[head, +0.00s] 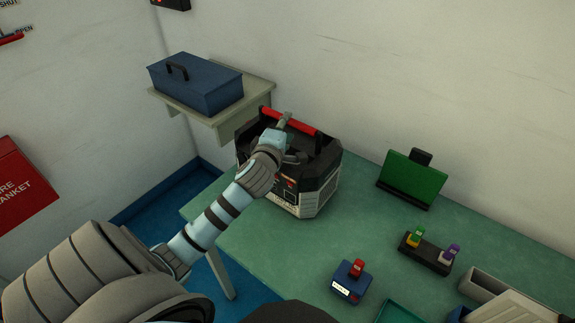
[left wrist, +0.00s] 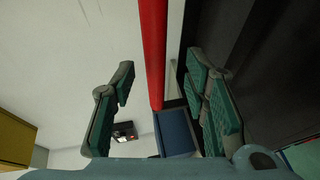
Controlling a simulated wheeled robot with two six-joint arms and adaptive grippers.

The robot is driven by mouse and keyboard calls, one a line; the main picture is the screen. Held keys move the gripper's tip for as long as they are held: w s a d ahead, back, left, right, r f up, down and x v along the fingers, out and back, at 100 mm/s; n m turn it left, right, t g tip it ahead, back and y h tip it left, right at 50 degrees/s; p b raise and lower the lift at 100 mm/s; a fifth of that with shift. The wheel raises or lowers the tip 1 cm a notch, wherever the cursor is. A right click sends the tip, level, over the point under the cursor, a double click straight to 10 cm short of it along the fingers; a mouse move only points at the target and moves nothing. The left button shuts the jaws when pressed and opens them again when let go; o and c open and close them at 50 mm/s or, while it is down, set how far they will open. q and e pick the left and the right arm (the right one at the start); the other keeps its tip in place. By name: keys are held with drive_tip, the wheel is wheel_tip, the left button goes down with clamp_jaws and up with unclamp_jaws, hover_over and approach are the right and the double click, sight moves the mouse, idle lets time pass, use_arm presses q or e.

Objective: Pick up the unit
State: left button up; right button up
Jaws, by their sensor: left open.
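The unit is a black box (head: 318,170) with a light front panel and a red handle bar (head: 306,129) on top. It stands upright on the green table against the wall. My left gripper (head: 285,122) is at the handle, above the unit. In the left wrist view my left gripper (left wrist: 160,88) is open, with one green-padded finger on each side of the red handle (left wrist: 153,50). The bar appears between the fingers with a gap on both sides. The unit's dark body (left wrist: 255,60) fills the right of that view. My right gripper is not in view.
A blue toolbox (head: 196,84) sits on a wall shelf (head: 258,92) behind the unit. On the green table (head: 262,240) are a green panel (head: 411,181), a black holder (head: 424,254) with coloured pieces, and a small blue box (head: 351,283) with a red knob.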

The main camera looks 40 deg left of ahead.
sight(291, 120)
use_arm(q)
drive_tip(key=x, duration=0.3)
drive_tip(key=shift+w+d+r, duration=0.15)
drive_tip(key=shift+w, duration=0.4)
drive_tip(key=shift+s, duration=0.1)
clamp_jaws()
drive_tip(key=shift+r, duration=0.25)
